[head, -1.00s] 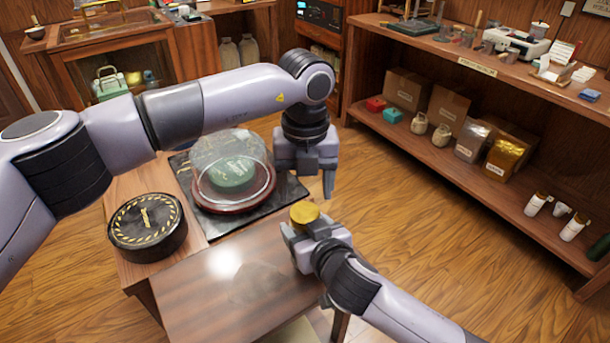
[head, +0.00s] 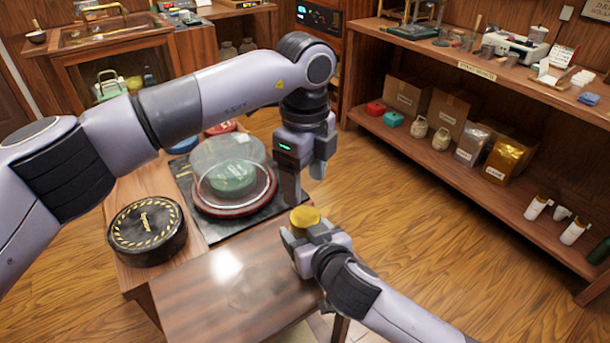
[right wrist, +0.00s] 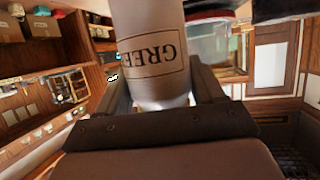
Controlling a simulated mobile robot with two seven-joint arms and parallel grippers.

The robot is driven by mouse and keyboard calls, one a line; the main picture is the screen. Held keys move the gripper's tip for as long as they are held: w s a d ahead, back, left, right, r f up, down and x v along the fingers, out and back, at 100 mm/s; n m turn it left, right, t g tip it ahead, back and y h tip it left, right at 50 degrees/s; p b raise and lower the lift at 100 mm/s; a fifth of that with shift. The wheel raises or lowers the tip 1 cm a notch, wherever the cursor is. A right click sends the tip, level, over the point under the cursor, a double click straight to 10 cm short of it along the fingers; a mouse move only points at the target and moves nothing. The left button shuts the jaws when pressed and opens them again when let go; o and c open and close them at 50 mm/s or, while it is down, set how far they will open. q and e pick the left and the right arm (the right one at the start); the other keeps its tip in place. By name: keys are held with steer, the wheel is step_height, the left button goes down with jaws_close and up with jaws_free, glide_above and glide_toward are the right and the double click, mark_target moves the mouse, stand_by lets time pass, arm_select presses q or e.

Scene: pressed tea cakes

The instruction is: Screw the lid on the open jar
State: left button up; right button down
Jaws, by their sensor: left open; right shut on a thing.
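A white jar (right wrist: 150,25) with a label reading "GREE…" stands between the fingers of my right gripper (head: 314,238), which is shut on it. In the head view the jar's body is hidden by that gripper. A gold lid (head: 305,217) shows as a round disc at the jar's top; I cannot tell how tightly it sits. My left gripper (head: 304,178) is open and empty, pointing down just above the lid, its fingers apart from it.
A glass dome (head: 232,165) over a green tea cake stands on a dark mat left of the grippers. A black round block (head: 147,228) stands left of it. The wooden tabletop (head: 215,300) in front is clear. White containers (head: 537,207) stand on the right shelf.

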mark_target(305, 217)
arm_select(q)
steer(key=shift+f, duration=4)
steer(key=c, duration=0.9)
steer(key=m, duration=0.6)
steer(key=shift+m, duration=0.4)
steer(key=m, duration=0.6)
steer(key=o, duration=1.2)
steer(key=shift+c, duration=0.2)
